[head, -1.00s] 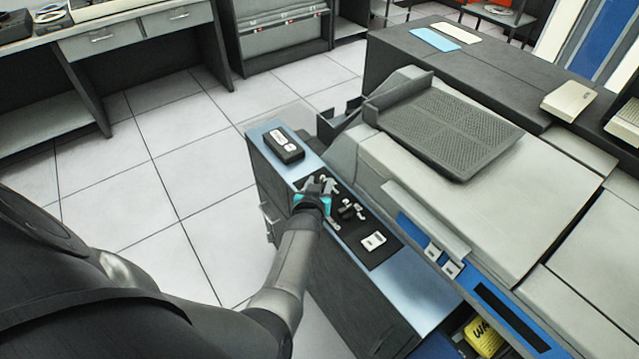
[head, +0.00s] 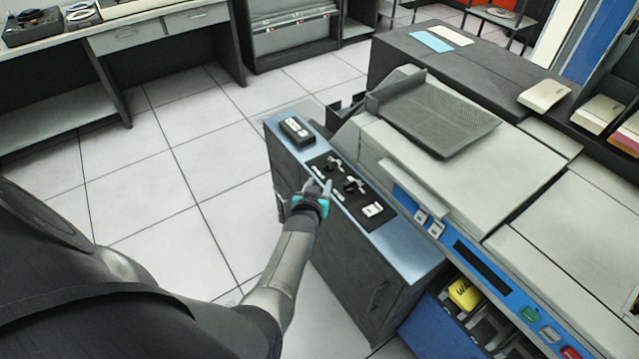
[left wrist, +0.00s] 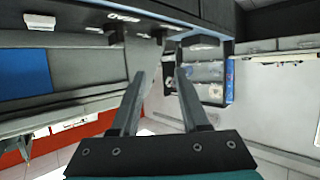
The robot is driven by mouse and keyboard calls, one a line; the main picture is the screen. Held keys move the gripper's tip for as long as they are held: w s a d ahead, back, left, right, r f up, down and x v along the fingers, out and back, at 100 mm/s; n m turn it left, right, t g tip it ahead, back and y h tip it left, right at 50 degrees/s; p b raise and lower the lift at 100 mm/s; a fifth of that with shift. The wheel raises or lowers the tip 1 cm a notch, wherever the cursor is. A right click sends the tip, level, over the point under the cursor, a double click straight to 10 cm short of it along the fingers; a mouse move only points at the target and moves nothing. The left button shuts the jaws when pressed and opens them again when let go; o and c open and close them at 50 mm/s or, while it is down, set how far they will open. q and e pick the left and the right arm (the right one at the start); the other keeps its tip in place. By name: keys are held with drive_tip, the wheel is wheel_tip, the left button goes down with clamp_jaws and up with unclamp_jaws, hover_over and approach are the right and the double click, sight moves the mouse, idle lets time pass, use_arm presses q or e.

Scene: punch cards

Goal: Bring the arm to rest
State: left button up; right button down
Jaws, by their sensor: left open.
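My left arm comes in from the left in the head view. Its gripper (head: 319,187), with a teal band at the wrist, is beside the front edge of the narrow blue-topped cabinet (head: 405,238). In the left wrist view the two dark fingers of the left gripper (left wrist: 160,75) stand apart with nothing between them. Whether the fingertips touch the cabinet cannot be told from the head view. My right gripper is not in view.
A black control panel (head: 334,195) and a black box (head: 296,130) are on the cabinet top. The large card machine (head: 470,165) stands right behind it. Tiled floor (head: 180,215) to the left is clear.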

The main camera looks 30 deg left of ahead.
use_arm(q)
drive_tip(key=s+d+f+m+g+h+b, duration=0.25)
drive_tip(key=s+d+f, duration=0.25)
drive_tip(key=s+f, duration=0.5)
drive_tip(key=s+d+f+m+g+h+b, duration=0.1)
drive_tip(key=s+d+f+g, duration=0.3)
drive_tip(key=s+f, duration=0.6)
drive_tip(key=s+d+f+m+g+b, duration=0.1)
drive_tip(key=s+f, duration=0.3)
drive_tip(key=s, duration=0.5)
drive_tip(key=s+d+f+m+g+h+b, duration=0.1)
drive_tip(key=s+f+g, duration=0.1)
drive_tip(key=s+f, duration=0.3)
drive_tip(key=s+d+f+m+g+b, duration=0.1)
drive_tip(key=s+f, duration=0.4)
drive_tip(key=s, duration=0.7)
drive_tip(key=shift+s+d+g, duration=0.3)
drive_tip(key=shift+d+g, duration=0.05)
drive_tip(key=shift+g, duration=0.2)
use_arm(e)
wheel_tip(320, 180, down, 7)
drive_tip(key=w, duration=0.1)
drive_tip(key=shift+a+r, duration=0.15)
use_arm(q)
drive_tip(key=shift+w, duration=0.1)
